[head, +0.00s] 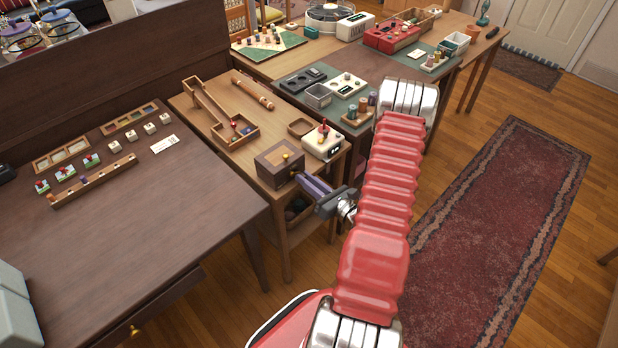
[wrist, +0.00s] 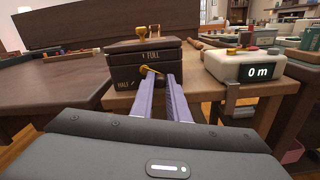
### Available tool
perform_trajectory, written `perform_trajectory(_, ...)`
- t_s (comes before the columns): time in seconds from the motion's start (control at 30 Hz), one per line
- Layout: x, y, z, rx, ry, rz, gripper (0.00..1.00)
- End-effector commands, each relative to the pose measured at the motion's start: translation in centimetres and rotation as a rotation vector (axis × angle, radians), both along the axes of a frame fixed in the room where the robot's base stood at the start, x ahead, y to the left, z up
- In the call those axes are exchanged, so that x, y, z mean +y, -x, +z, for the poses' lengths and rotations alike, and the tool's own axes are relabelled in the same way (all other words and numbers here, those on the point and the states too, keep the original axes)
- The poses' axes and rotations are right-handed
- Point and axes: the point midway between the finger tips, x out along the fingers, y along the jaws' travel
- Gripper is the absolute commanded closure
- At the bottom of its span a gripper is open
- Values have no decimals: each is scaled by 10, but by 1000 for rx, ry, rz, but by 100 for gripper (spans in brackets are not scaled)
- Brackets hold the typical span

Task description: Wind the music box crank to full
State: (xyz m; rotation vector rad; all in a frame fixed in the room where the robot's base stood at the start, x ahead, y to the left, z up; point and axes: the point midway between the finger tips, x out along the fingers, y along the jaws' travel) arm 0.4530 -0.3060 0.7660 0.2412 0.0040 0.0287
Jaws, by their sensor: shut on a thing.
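The music box (head: 278,166) is a dark wooden box near the front edge of the light wooden side table. In the wrist view the music box (wrist: 125,68) shows the words FULL near the top of its front and HALF at lower left. A brass knob (wrist: 148,31) stands on top. The brass crank (wrist: 150,70) is on the front face, mostly hidden by my fingers. My gripper (head: 304,179) reaches the front of the box from the right. In the wrist view my gripper (wrist: 161,78) has its purple fingers shut on the crank.
A cream device (wrist: 245,66) reading "0 m" stands close to the right of the box. A wooden track with a tray (head: 236,131) lies behind. A dark desk (head: 150,215) is at left. Open floor and a red rug (head: 490,220) are at right.

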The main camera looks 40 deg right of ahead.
Motion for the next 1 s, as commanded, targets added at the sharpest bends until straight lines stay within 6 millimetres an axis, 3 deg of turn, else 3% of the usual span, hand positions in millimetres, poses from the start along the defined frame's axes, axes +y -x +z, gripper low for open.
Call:
perform_trajectory(0.3, 1, 0, -4, 4, -151, -4, 100)
perform_trajectory(0.8, 1, 0, -4, 5, -176, -5, 100)
perform_trajectory(0.83, 1, 0, -4, 5, -176, -5, 84)
perform_trajectory(1.0, 2, 0, -4, 5, -176, -3, 72)
